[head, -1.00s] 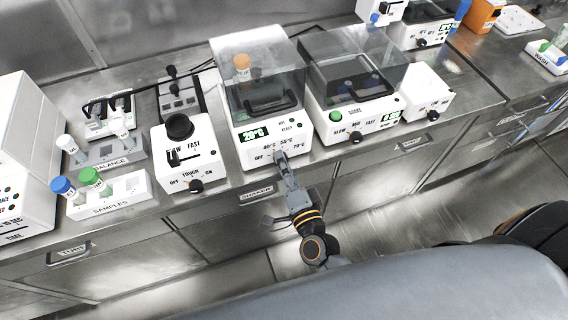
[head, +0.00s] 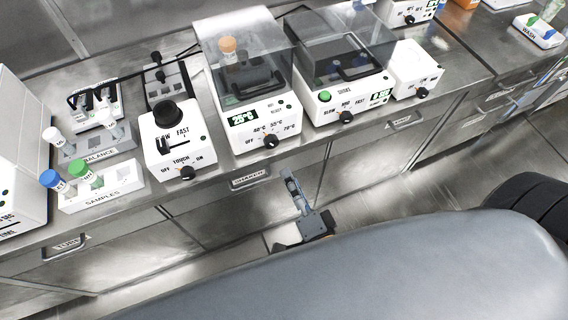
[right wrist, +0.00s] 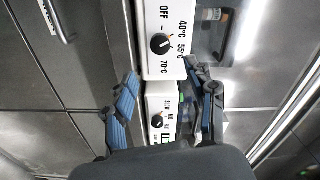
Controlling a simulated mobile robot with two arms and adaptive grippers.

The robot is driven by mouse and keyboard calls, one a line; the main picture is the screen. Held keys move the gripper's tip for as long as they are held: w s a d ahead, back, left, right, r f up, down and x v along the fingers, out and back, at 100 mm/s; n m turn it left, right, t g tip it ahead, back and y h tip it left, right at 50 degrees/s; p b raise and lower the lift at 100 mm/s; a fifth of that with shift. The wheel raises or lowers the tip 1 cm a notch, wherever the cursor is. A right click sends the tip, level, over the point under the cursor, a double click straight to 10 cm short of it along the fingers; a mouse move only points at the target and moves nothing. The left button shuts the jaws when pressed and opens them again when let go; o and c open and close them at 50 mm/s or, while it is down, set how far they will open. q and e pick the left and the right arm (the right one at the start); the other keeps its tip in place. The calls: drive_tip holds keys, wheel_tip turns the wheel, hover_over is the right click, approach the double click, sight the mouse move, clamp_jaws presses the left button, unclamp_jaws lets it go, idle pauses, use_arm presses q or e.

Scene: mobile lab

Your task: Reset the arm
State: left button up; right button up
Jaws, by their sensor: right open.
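My right gripper (head: 288,175) hangs in front of the bench, just below the front of a white heating unit (head: 246,128), and is apart from it. In the right wrist view its two blue-padded fingers stand wide apart with nothing between them, so the right gripper (right wrist: 165,97) is open. Beyond the fingertips that view shows the unit's black temperature knob (right wrist: 161,43), beside the OFF, 40°C, 55°C and 70°C marks. The knob (head: 270,141) is clear of the fingers. My left gripper is in neither view.
A white shaker (head: 349,108) with a clear lid stands right of the heating unit, and a touch mixer (head: 178,150) stands left. A samples rack (head: 103,195) with capped tubes is near the bench's left end. Free floor lies before the cabinets.

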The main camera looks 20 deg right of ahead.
drive_tip(key=shift+s, duration=0.8)
drive_tip(key=s+f+n+g+y, duration=0.1)
drive_tip(key=s+f+n+g, duration=0.15)
drive_tip(key=f, duration=0.65)
drive_tip(key=s+f+n+g, duration=0.15)
drive_tip(key=f+n, duration=0.25)
drive_tip(key=f, duration=0.5)
drive_tip(key=s+f+n+g+y, duration=0.1)
drive_tip(key=f+n+g, duration=0.2)
drive_tip(key=f, duration=0.6)
drive_tip(key=s+d+f+n+g+h, duration=0.1)
drive_tip(key=s+d+f+n+g, duration=0.2)
drive_tip(key=s+f, duration=0.6)
drive_tip(key=s+d+f+n+g+h, duration=0.1)
drive_tip(key=s+d+f+n+g, duration=0.3)
drive_tip(key=s+f, duration=0.5)
drive_tip(key=s+d+g, duration=0.2)
drive_tip(key=g, duration=0.1)
drive_tip(key=shift+s+d+f+h, duration=0.15)
drive_tip(key=shift+d+f+h, duration=0.05)
drive_tip(key=shift+d+h, duration=0.15)
